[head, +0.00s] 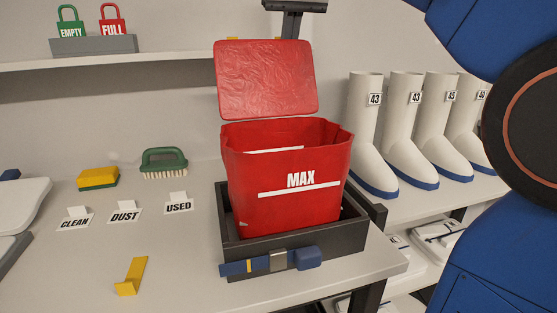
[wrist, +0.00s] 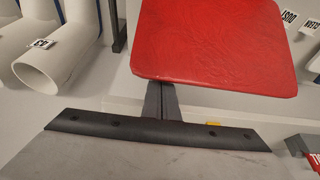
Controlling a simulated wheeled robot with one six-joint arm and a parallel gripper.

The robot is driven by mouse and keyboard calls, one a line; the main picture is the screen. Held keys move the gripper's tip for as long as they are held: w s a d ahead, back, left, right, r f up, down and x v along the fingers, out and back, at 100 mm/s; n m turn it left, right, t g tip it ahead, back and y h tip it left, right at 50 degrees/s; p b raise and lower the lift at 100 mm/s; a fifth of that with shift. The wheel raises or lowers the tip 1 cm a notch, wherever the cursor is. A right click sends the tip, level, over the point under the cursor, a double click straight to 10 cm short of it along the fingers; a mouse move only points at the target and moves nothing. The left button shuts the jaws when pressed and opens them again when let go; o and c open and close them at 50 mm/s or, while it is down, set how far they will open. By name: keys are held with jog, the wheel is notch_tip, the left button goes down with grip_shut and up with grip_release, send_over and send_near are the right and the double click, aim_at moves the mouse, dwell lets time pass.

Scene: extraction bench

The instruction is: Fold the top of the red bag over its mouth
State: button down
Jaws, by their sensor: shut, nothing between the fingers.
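The red bag (head: 287,205) stands upright in a dark tray (head: 300,255) on the bench, with a white "MAX" line on its front. Its mouth looks open, and a pale strip shows inside. The top flap of the bag (head: 265,80) stands up behind the mouth, tilted slightly back. In the wrist view this red flap (wrist: 215,40) fills the upper right. My gripper (head: 291,28) is at the flap's upper edge, right of its middle, shut and empty. In the wrist view its fingers (wrist: 164,98) are together; their tips are hidden by the flap. I cannot tell whether they touch it.
A blue strap with a clasp (head: 270,262) crosses the tray's front. White boots (head: 405,140) stand to the right. A sponge (head: 98,178), a brush (head: 164,162), label cards (head: 125,214) and a yellow bracket (head: 131,277) are to the left. A shelf with padlocks (head: 95,46) is above.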

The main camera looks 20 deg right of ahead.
jog(key=shift+f, duration=0.5)
jog(key=shift+s, duration=0.15)
jog(key=s, duration=1.8)
jog(key=shift+s, duration=0.25)
dwell(0.6)
notch_tip(320, 180, up, 7)
dwell(1.0)
